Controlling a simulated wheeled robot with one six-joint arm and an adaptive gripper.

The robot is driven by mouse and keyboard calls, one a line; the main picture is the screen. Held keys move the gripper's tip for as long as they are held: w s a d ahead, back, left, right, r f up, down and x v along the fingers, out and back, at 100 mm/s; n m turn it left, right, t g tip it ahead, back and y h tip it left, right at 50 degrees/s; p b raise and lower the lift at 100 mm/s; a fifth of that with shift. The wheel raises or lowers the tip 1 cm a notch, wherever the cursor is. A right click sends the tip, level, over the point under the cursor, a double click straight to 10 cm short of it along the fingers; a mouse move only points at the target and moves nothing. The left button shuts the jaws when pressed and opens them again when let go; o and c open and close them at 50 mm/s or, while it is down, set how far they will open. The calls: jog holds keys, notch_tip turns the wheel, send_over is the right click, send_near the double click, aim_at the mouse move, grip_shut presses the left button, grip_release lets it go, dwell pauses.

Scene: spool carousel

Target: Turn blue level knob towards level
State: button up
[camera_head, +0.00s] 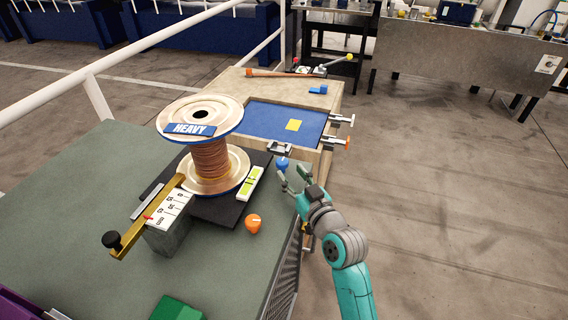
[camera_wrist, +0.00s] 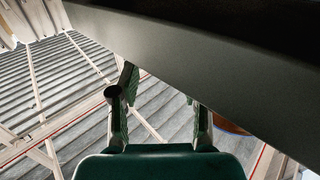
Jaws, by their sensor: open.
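The blue level knob (camera_head: 283,163) sits at the far right edge of the green bench, just beyond my gripper. My gripper (camera_head: 293,175) is open at that edge, its fingertips close to the knob on the near side; I cannot tell whether they touch it. The level (camera_head: 250,183), white with yellow-green vials, lies left of the gripper on the dark plate (camera_head: 208,213). In the wrist view my open gripper (camera_wrist: 160,105) has nothing visible between its fingers. I cannot make out the blue knob there.
A large copper-wound spool marked HEAVY (camera_head: 210,160) stands on the plate. A brass arm with a scale (camera_head: 165,208) and an orange knob (camera_head: 253,223) are nearer. A wooden workbench with a blue mat (camera_head: 265,118) stands behind. Open floor lies to the right.

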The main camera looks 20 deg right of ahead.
aim_at(285, 165)
jog(key=shift+w+a, duration=0.2)
jog(key=shift+w, duration=1.05)
jog(key=shift+w+a, duration=0.2)
jog(key=shift+w, duration=1)
jog(key=c, duration=0.9)
